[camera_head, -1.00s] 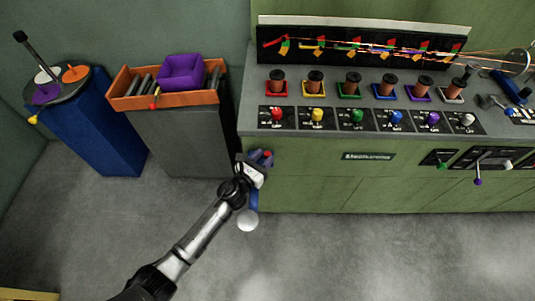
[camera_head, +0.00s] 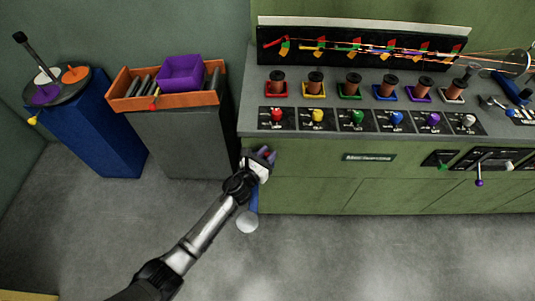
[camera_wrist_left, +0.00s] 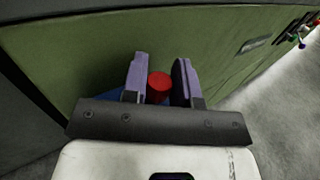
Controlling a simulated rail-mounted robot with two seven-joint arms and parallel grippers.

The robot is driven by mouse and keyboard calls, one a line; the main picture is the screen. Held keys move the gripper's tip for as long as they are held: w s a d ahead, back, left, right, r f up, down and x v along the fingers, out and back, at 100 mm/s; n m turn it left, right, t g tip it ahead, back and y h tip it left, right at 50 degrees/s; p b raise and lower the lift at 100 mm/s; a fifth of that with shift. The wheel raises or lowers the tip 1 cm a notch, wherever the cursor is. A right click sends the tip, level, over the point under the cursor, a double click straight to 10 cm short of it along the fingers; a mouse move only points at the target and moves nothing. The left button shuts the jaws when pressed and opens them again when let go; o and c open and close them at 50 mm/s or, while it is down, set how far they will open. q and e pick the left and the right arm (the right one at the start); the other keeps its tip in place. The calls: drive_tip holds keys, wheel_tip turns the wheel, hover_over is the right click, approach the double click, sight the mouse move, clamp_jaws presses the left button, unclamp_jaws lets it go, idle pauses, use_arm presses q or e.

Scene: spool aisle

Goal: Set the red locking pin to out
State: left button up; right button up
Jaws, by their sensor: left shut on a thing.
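The red locking pin (camera_wrist_left: 159,87) shows as a red round head between the two purple-grey fingers in the left wrist view. My left gripper (camera_wrist_left: 161,82) is shut on it. In the head view my left gripper (camera_head: 264,156) is at the left end of the green cabinet's front, just below the worktop edge. The fingers hide most of the pin there, and its shaft is hidden, so how far it stands out cannot be told. My right gripper is not in view.
A blue part with a pale round end (camera_head: 247,222) hangs just below my gripper. The green cabinet (camera_head: 310,190) carries spools and coloured knobs on top. An orange tray (camera_head: 128,102) on a grey stand is to the left, beside a blue stand (camera_head: 100,130). The floor in front is clear.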

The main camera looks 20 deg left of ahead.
use_arm(q)
clamp_jaws()
drive_tip(key=shift+r+p, duration=0.9)
drive_tip(key=shift+r, duration=0.25)
drive_tip(key=shift+f, duration=0.1)
drive_tip(key=o, duration=0.6)
unclamp_jaws()
drive_tip(key=shift+s, duration=0.25)
drive_tip(key=shift+p+v, duration=0.65)
drive_tip(key=shift+v, duration=6.05)
